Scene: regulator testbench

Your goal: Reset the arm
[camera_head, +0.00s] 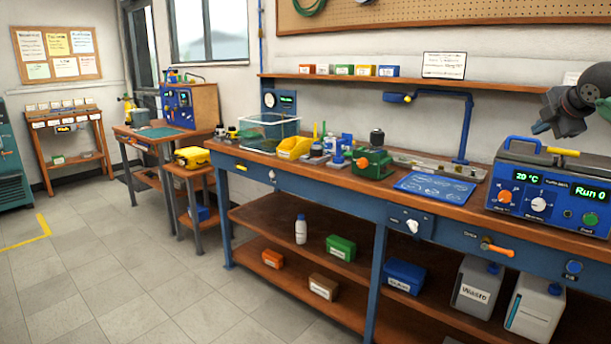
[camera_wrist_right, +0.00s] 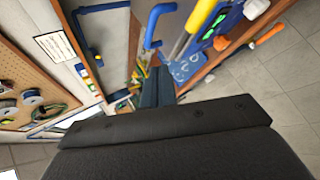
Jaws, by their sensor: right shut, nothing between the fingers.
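My right gripper (camera_head: 545,126), dark grey, comes in at the upper right of the head view. It is above the top of the blue control unit (camera_head: 520,207), near its blue and yellow handle (camera_head: 545,146); I cannot tell whether they touch. In the right wrist view the fingers of my right gripper (camera_wrist_right: 157,86) are together, with nothing between them. The blue unit's handle with its yellow part (camera_wrist_right: 201,15) shows just to the right of the fingers there. The unit's displays read 20 °C and Run 0. My left gripper is in neither view.
The long wooden bench (camera_head: 335,180) carries a blue mat (camera_head: 435,187), a green device (camera_head: 373,163), a yellow bin (camera_head: 294,147) and a clear tub (camera_head: 262,127). A blue jointed lamp (camera_head: 467,125) rises behind the mat. The tiled floor (camera_head: 150,260) at left is clear.

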